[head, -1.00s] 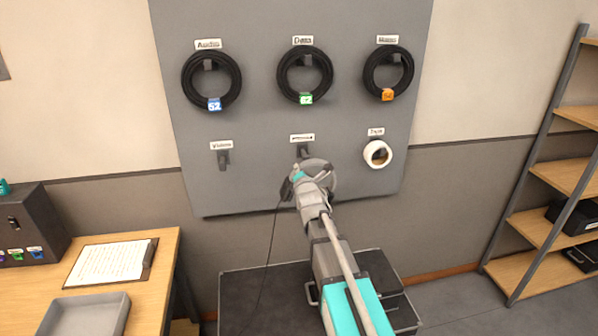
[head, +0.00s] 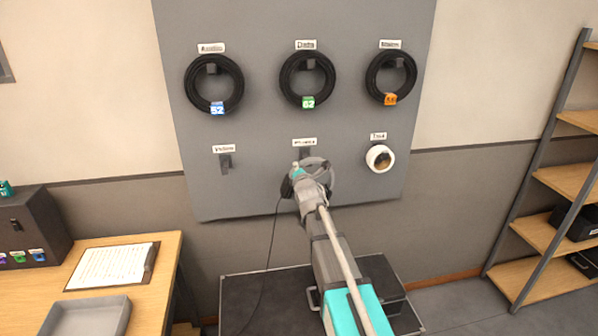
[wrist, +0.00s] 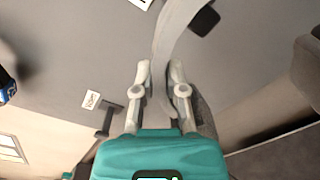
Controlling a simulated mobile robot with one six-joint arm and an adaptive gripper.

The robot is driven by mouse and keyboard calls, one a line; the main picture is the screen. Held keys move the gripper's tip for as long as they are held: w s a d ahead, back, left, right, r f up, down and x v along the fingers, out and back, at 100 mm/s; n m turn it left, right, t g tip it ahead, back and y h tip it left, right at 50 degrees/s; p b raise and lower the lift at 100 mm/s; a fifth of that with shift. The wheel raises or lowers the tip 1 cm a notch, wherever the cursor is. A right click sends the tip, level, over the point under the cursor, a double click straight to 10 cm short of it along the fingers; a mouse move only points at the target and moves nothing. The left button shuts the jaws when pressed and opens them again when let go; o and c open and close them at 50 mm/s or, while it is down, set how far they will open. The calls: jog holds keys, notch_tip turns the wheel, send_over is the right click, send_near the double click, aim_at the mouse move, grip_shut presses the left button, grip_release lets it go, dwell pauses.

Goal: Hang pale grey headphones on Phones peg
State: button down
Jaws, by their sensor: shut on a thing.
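The pale grey headphones (head: 326,170) are held up in front of the pegboard, just below the Phones label (head: 304,142). A dark ear cushion (head: 286,187) shows at their left and a thin cable hangs down. My gripper (wrist: 161,80) is shut on the headband (wrist: 175,45) in the wrist view. The dark Phones peg (head: 305,153) sits just above the headphones in the head view. In the wrist view the peg (wrist: 206,20) shows right beside the headband. I cannot tell whether the band rests on the peg; my gripper hides part of it.
Coiled black cables (head: 214,84) hang on the upper row. An empty Video peg (head: 225,162) is to the left and a white tape roll (head: 380,158) to the right. A dark case (head: 255,290) stands below; a desk (head: 165,265) is left, a shelf (head: 550,235) right.

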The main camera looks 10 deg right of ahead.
jog(key=shift+w+f, duration=0.15)
jog(key=shift+w, duration=3.9)
jog(key=shift+f+b, duration=1)
jog(key=shift+b, duration=0.1)
jog(key=c, duration=0.6)
grip_release()
jog(key=shift+s, duration=0.2)
jog(key=s, duration=1.1)
jog(key=shift+s, duration=0.35)
